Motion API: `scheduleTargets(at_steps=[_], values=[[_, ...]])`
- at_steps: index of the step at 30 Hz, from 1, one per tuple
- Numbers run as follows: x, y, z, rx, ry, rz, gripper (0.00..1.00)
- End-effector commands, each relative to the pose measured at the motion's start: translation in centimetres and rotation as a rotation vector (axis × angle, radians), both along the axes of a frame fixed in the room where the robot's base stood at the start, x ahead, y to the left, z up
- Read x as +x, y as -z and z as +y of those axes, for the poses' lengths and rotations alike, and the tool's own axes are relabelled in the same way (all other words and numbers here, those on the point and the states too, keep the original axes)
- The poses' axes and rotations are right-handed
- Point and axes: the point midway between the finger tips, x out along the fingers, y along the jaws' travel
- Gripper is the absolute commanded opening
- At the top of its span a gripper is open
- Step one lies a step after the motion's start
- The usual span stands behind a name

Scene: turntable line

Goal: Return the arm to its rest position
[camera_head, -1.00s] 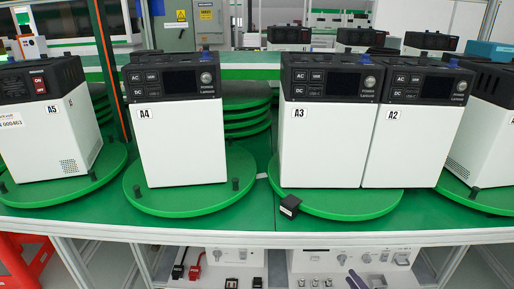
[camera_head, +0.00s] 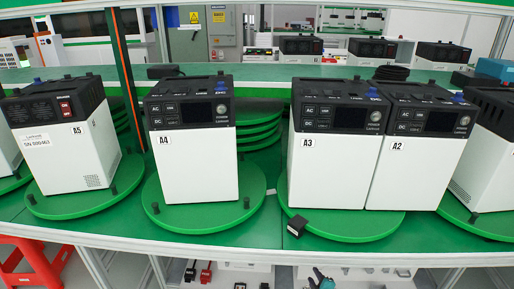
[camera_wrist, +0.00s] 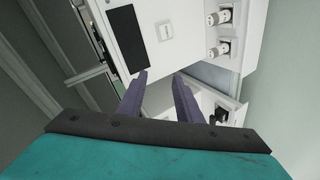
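My gripper (camera_wrist: 160,76) shows in the wrist view as two purple fingers set apart, with nothing between them. Behind the fingertips are a white box (camera_wrist: 170,60) with a dark panel and a second white part (camera_wrist: 212,103) lower right. In the head view, a small teal and dark piece of my gripper (camera_head: 321,279) shows at the bottom edge, below the green table; most of the arm is out of view.
White and black power units A5 (camera_head: 75,150), A4 (camera_head: 195,170), A3 (camera_head: 325,170) and A2 (camera_head: 412,170) stand on green turntables. A small black block (camera_head: 297,225) sits at the front near A3. The table's front edge (camera_head: 300,255) runs above my gripper. A red frame (camera_head: 30,262) stands lower left.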

Motion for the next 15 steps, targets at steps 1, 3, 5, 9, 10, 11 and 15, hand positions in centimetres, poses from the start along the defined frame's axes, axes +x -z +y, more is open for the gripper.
scheduleTargets(at_steps=[1,3,5,9,10,11,15], values=[[-0.8,-0.7,0.9,0.016,0.024,0.039,0.32],[-1.9,-0.5,1.5,0.041,0.066,0.1,0.32],[-2.9,-0.4,2.1,0.062,0.105,0.151,0.32],[-5.7,0.1,3.1,0.108,0.196,0.275,0.32],[-6.3,0.2,3.3,0.117,0.218,0.301,0.32],[-7.0,0.3,3.5,0.125,0.238,0.328,0.32],[-10.5,0.8,4.2,0.166,0.332,0.457,0.32]])
